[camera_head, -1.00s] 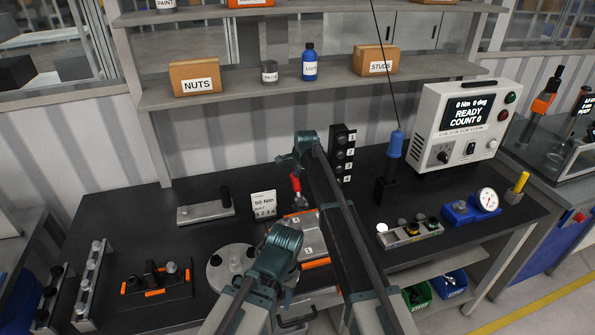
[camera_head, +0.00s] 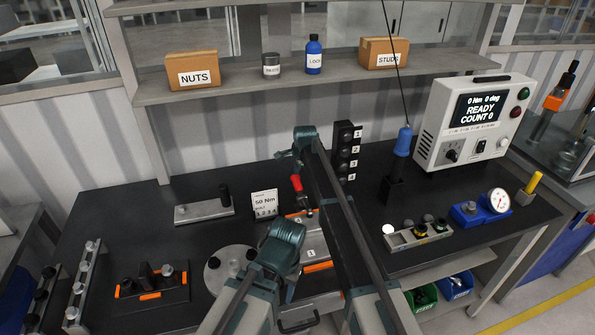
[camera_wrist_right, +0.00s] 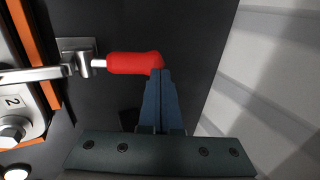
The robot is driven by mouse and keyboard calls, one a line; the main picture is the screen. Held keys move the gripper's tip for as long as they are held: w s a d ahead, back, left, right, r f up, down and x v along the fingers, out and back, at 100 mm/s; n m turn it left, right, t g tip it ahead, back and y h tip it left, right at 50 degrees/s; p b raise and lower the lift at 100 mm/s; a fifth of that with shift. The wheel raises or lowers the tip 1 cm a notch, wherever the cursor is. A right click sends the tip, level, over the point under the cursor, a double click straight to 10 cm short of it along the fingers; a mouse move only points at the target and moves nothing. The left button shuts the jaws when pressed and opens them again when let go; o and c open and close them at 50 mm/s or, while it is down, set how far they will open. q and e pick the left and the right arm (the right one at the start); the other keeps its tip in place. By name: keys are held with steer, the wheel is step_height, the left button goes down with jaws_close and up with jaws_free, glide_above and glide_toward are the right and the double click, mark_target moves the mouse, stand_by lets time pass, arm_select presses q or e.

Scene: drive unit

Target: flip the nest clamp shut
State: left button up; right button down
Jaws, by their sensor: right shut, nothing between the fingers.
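The nest clamp's red handle (camera_head: 296,184) stands at the back of the nest plate (camera_head: 312,240) in the head view, partly behind my arms. In the right wrist view the red handle (camera_wrist_right: 133,62) extends right from the metal clamp linkage (camera_wrist_right: 82,62). My right gripper (camera_head: 282,155) is shut and empty, up by the handle. Its fingertips (camera_wrist_right: 158,74) are at the handle's free end in the wrist view; whether they touch it I cannot tell.
A round grey plate (camera_head: 231,268) lies left of the nest. A 50 Nm sign (camera_head: 264,204) stands behind it. A black numbered rack (camera_head: 345,152) stands close behind my right arm. A blue tool (camera_head: 402,142) hangs to the right.

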mark_target(296, 177)
steer(key=shift+w+a+f+b, duration=0.2)
steer(key=shift+w+f+b, duration=0.35)
steer(key=shift+w+f, duration=0.15)
arm_select(q)
steer(key=shift+f, duration=0.75)
steer(key=shift+s, duration=0.1)
arm_select(e)
steer(key=shift+r+p, duration=0.4)
steer(key=shift+p, duration=0.05)
steer(key=p+v, duration=0.4)
steer(key=shift+w+a+r, duration=0.1)
steer(key=shift+w+r, duration=0.15)
steer(key=shift+r, duration=0.1)
arm_select(q)
step_height(296, 177, up, 14)
steer(key=a+p, duration=0.2)
steer(key=p, duration=0.7)
arm_select(e)
step_height(296, 177, up, 9)
steer(key=shift+w, duration=0.25)
arm_select(q)
steer(key=shift+s, duration=0.1)
arm_select(e)
steer(key=shift+f, duration=0.15)
